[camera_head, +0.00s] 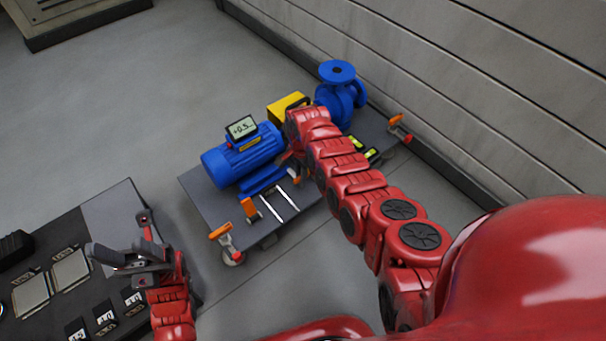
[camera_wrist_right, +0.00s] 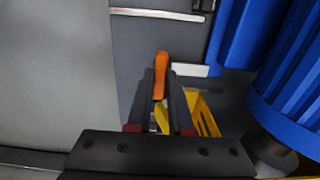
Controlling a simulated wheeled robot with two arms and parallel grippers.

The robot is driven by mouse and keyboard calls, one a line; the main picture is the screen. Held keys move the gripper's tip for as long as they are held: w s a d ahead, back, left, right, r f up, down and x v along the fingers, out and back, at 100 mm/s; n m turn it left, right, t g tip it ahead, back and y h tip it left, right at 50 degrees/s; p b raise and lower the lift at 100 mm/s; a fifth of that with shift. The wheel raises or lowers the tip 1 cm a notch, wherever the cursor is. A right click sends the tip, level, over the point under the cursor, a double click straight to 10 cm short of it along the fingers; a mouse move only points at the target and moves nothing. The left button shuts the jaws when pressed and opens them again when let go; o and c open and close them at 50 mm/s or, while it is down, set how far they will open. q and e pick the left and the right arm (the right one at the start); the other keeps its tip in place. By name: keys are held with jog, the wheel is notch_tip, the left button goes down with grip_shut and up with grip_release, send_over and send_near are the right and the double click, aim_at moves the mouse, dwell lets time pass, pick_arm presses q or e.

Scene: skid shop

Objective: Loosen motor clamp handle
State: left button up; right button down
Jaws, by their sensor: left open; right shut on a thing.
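The orange clamp handle (camera_wrist_right: 160,75) stands between the fingers of my right gripper (camera_wrist_right: 160,92) in the right wrist view. The fingers are closed on it, with its rounded tip showing past them. In the head view my right arm reaches to the skid beside the blue motor (camera_head: 243,158), and the arm mostly hides the gripper there. The motor's ribbed blue body (camera_wrist_right: 290,90) is at the right of the wrist view. My left gripper (camera_head: 118,256) is open and empty above the dark bench at the lower left.
The grey skid (camera_head: 205,200) carries a blue pump (camera_head: 338,92), a yellow guard (camera_head: 285,104) and a display (camera_head: 241,127) on the motor. Other orange handles (camera_head: 248,208) stand nearby. The dark bench (camera_head: 70,225) holds several small parts. A wall (camera_head: 470,75) runs behind; floor is clear at left.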

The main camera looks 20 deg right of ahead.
jog(key=shift+r+n, duration=0.1)
jog(key=shift+n, duration=0.3)
jog(key=shift+n+p, duration=0.4)
jog(key=shift+n, duration=0.6)
jog(key=shift+s+n, duration=0.1)
jog(key=shift+n, duration=1.4)
